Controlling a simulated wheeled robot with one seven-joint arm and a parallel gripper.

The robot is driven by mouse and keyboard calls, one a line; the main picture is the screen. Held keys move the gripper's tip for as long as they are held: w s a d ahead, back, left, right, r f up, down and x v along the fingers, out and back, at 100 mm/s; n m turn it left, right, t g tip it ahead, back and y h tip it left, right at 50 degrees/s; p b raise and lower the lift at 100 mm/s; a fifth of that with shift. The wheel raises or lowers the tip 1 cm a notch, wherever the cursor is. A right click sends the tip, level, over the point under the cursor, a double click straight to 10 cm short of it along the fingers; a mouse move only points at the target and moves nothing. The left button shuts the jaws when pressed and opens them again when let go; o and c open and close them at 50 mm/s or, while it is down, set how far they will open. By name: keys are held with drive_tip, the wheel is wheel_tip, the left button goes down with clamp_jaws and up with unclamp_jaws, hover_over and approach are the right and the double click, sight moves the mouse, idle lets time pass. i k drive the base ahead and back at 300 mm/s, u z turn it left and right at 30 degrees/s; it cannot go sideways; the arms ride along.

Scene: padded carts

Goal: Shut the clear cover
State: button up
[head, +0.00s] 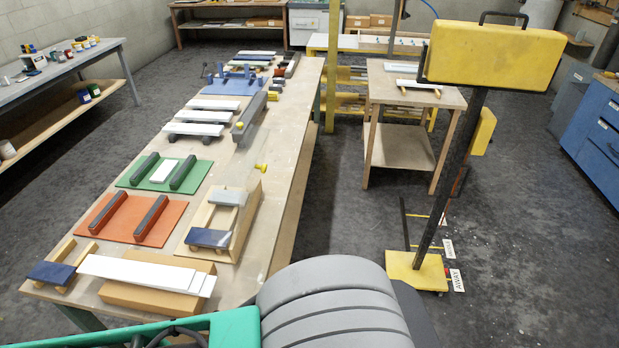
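A clear cover (236,177) appears as a faint see-through panel standing raised at the far side of a shallow wooden box (254,216) on the long workbench. A small yellow knob (262,167) shows by its upper right edge. The exact outline and tilt of the cover are hard to make out. Inside the box lie a grey-white block (228,198) and a dark blue plate (209,238). My gripper is not in view, and nothing is seen touching the cover.
The long workbench (285,150) also holds an orange board (131,219), a green board (145,173) and white strips (140,273). A yellow padded block (495,55) on a dark leaning post stands right, on a yellow base (417,272). Grey floor is open between them.

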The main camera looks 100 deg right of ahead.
sight(248, 195)
drive_tip(key=k, duration=1.3)
drive_tip(key=z, duration=1.9)
drive_tip(key=i, duration=0.5)
drive_tip(key=u, duration=2.15)
drive_tip(key=k, duration=0.85)
drive_tip(key=z, duration=0.8)
drive_tip(key=i, duration=0.5)
